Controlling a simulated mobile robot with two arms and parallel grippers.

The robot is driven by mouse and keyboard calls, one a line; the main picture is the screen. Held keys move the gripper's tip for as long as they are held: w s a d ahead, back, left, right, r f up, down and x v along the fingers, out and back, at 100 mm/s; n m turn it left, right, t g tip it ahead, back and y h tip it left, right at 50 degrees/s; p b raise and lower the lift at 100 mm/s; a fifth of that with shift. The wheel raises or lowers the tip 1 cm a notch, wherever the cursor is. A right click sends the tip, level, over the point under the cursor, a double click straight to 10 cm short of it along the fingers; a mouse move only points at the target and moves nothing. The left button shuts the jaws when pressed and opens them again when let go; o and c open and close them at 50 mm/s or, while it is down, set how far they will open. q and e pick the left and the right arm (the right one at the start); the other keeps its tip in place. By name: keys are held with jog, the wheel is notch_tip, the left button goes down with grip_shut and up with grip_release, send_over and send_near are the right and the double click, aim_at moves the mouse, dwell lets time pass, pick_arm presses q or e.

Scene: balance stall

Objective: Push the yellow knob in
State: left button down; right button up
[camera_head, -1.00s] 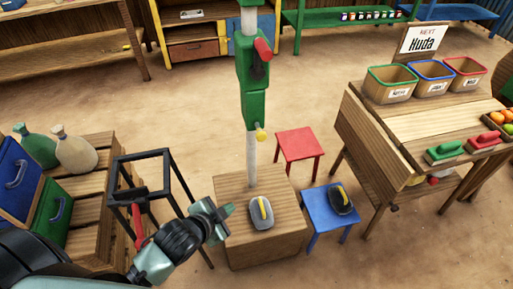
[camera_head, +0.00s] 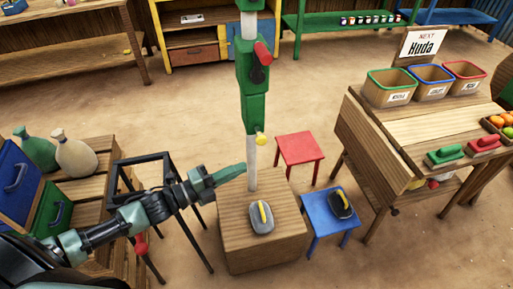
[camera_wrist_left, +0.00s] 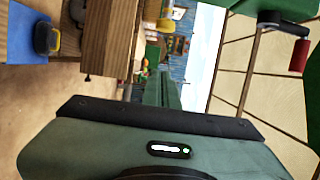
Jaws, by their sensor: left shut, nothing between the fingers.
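The yellow knob (camera_head: 261,139) sticks out at the lower end of the green housing (camera_head: 252,95) on the white pole. It has a round end facing my side. My left gripper (camera_head: 244,168) is shut and empty. In the head view its tip is just below and left of the knob, by the pole; a gap shows between them in the picture. My right gripper is not in view.
A red handle (camera_head: 263,52) sits higher on the housing. Below stands a wooden block (camera_head: 285,230) with a grey weight (camera_head: 261,218). A black frame stand (camera_head: 190,235) is beside my left arm. A blue stool (camera_head: 325,222) and red stool (camera_head: 300,148) stand right.

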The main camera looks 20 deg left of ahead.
aim_at(257, 139)
pick_arm(q)
jog(key=w+d+p, duration=0.1)
jog(key=w+d, duration=0.1)
jog(key=w, duration=0.7)
jog(key=shift+d, duration=0.25)
jog(key=shift+w, duration=0.2)
jog(key=w+a+b, duration=0.2)
jog(key=shift+w+f, duration=0.15)
jog(key=shift+w, duration=0.25)
jog(key=shift+w+a+r, duration=0.1)
jog(key=shift+r, duration=0.2)
